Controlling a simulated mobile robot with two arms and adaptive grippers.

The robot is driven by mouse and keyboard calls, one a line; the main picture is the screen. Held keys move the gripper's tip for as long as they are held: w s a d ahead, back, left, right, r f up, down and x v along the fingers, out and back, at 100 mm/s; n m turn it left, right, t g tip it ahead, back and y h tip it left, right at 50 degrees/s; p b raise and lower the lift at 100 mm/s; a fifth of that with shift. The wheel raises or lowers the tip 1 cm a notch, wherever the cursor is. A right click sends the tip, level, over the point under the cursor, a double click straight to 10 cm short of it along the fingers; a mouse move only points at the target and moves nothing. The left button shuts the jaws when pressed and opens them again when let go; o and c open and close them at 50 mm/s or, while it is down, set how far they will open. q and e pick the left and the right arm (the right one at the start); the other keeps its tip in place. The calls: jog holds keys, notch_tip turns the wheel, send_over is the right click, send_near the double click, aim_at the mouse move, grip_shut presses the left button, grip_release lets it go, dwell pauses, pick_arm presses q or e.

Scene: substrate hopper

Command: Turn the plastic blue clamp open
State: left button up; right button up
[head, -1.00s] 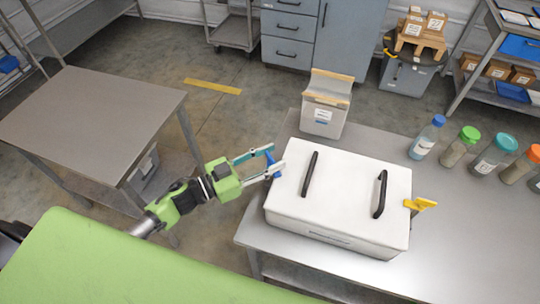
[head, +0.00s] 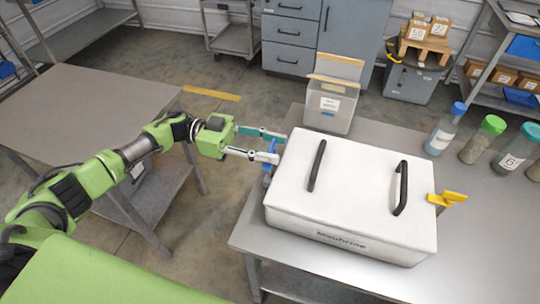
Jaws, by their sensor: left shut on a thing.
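The blue clamp (head: 268,174) is on the left side of the white hopper box (head: 345,190), near its back left corner. My left gripper (head: 276,147) reaches in from the left. A yellow clamp (head: 446,198) sticks out from the box's right side. My right gripper is not in view.
The box has two black handles (head: 317,166) on its lid and stands on a metal table (head: 480,235). Several capped bottles (head: 483,139) stand at the right. Another table (head: 85,110) is at the left.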

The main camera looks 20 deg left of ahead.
pick_arm(q)
jog(key=shift+d+f+m+g+b, duration=0.1)
jog(key=shift+m+g+b, duration=0.3)
jog(key=shift+g, duration=0.3)
jog(key=o, duration=1.1)
jog(key=shift+d, duration=0.1)
jog(key=a, duration=1.2)
jog(key=shift+w, duration=0.3)
